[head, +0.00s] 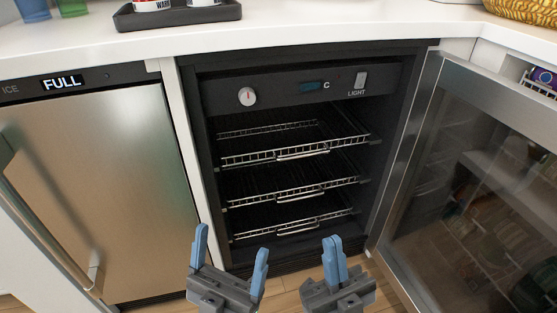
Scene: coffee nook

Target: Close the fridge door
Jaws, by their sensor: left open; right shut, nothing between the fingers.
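The fridge (289,145) is set under the counter, dark inside, with several empty-looking wire racks and a control panel at its top. Its glass door (470,190), framed in steel, stands wide open to the right, hinged at the right side of the opening. My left gripper (230,250) is open and empty, low in front of the fridge. My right gripper (334,255) is shut and empty, to the left of the door and apart from it. Neither gripper touches the door.
A steel ice maker (100,190) with a long handle stands left of the fridge. The white counter (300,25) runs above, holding a dark tray (178,17) with cups. A basket (528,8) sits at the top right. Wooden floor (285,303) shows below.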

